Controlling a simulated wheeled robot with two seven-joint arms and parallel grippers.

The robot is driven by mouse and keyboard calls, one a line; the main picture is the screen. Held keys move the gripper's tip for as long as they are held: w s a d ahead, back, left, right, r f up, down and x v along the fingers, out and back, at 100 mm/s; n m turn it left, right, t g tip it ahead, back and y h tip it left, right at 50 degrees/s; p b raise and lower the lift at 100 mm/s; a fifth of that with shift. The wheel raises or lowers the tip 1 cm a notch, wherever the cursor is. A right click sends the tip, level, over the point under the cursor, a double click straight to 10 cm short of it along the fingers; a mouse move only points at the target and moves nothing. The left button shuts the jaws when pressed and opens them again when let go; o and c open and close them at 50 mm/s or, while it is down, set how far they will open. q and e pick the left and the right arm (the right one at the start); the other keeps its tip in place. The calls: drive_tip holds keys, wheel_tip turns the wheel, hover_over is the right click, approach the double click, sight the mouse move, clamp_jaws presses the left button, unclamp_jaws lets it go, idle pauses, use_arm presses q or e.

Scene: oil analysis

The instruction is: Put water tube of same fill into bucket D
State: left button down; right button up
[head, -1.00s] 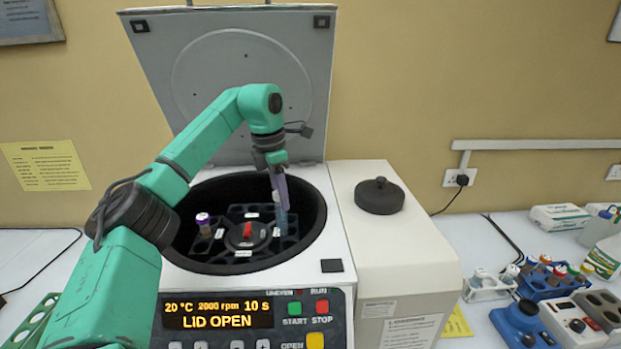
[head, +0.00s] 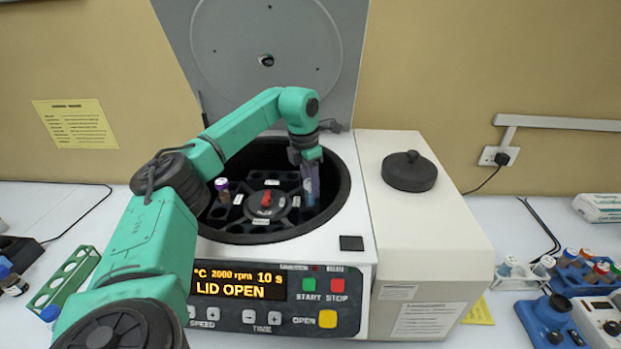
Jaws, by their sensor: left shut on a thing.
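The centrifuge (head: 358,262) stands with its lid (head: 265,75) up, and its display reads LID OPEN. Inside its bowl is a dark rotor (head: 266,205) with white-labelled buckets and a red centre knob. My left gripper (head: 311,178) reaches down into the right side of the bowl, shut on a bluish tube (head: 311,190). The tube is upright at the right-hand bucket; its lower end is hidden, so I cannot tell how deep it sits. A tube with a purple cap (head: 222,184) stands in the left bucket. The bucket letters are too small to read. My right gripper is not in view.
A green rack (head: 66,275) stands on the bench at left. At right are a white rack of tubes (head: 520,275), a blue rack with several capped tubes (head: 590,268) and a blue device (head: 553,318). A black knobbed lid (head: 409,171) sits on the centrifuge's right side.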

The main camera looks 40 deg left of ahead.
use_arm(q)
drive_tip(key=shift+s+d+r, duration=0.1)
drive_tip(key=shift+s+r, duration=0.05)
drive_tip(key=shift+s, duration=0.05)
drive_tip(key=c, duration=0.8)
unclamp_jaws()
drive_tip(key=o, duration=0.4)
drive_tip(key=shift+w, duration=0.1)
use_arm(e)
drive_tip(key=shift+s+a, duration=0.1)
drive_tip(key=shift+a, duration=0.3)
use_arm(q)
drive_tip(key=r, duration=0.3)
drive_tip(key=r+b, duration=0.1)
drive_tip(key=r, duration=0.2)
drive_tip(key=s+r+b, duration=0.1)
drive_tip(key=r, duration=0.1)
drive_tip(key=shift+a+r, duration=0.3)
drive_tip(key=shift+r, duration=0.1)
drive_tip(key=r, duration=0.3)
drive_tip(key=r+p, duration=0.1)
drive_tip(key=r, duration=0.1)
drive_tip(key=shift+s+a+r, duration=0.15)
drive_tip(key=shift+s+r, duration=0.1)
drive_tip(key=shift+s, duration=0.1)
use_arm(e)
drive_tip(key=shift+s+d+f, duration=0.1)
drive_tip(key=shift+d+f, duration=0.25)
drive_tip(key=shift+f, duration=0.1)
